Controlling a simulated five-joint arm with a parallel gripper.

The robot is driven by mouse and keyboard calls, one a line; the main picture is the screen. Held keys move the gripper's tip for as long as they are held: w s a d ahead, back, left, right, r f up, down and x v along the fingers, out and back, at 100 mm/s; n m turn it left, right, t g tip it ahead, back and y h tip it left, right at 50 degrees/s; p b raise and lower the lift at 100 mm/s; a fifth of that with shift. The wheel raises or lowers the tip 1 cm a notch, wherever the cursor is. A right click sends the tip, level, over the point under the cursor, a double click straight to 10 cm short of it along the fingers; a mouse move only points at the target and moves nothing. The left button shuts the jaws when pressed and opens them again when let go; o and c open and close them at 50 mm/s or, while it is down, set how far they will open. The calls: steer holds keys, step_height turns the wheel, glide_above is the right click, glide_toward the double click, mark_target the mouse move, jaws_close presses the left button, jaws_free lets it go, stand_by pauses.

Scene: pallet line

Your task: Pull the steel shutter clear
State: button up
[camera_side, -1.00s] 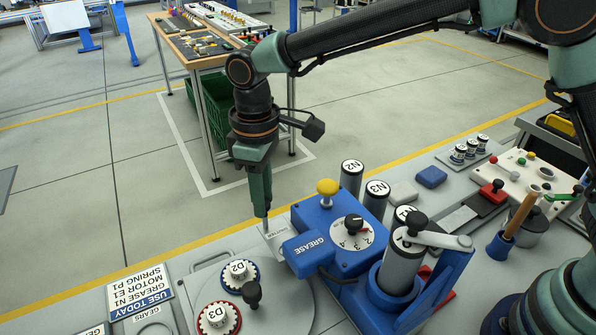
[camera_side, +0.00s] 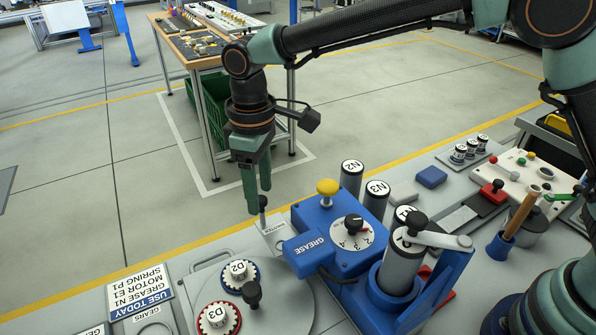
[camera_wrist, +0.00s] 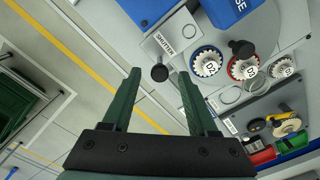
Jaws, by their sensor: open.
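The steel shutter (camera_side: 266,243) is a pale flat plate lettered SHUTTER, with a black knob (camera_side: 263,201) upright on a stem. In the side view its right end meets the blue GREASE block (camera_side: 308,252); whether it runs under the block is hidden. My gripper (camera_side: 258,200) is open and empty at the knob, its fingers pointing down. In the wrist view the knob (camera_wrist: 160,73) appears between the two spread fingertips, with clear space on both sides. The shutter plate (camera_wrist: 170,42) lies beyond it.
Below the shutter is a round turntable (camera_side: 290,310) with blue-rimmed D2 (camera_side: 238,272) and red-rimmed D3 (camera_side: 216,316). A yellow-knobbed blue dial box (camera_side: 325,215) and several N-marked cylinders stand to the right.

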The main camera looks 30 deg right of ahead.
step_height(320, 180, up, 11)
steer(key=shift+r, duration=0.2)
stand_by(0.4)
steer(key=s+d+r+m+t, duration=0.1)
steer(key=s+d+r+m, duration=0.1)
steer(key=d, duration=0.6)
steer(key=s+d+r+m+t, duration=0.1)
steer(key=d+r+m+t, duration=0.1)
steer(key=d, duration=0.6)
steer(key=s+d+f+m+t, duration=0.2)
steer(key=s+d+f+m, duration=0.3)
steer(key=s+d, duration=0.4)
steer(key=d+f, duration=0.1)
steer(key=d, duration=0.2)
steer(key=shift+s+d+t, duration=0.15)
steer(key=shift+d+t, duration=0.15)
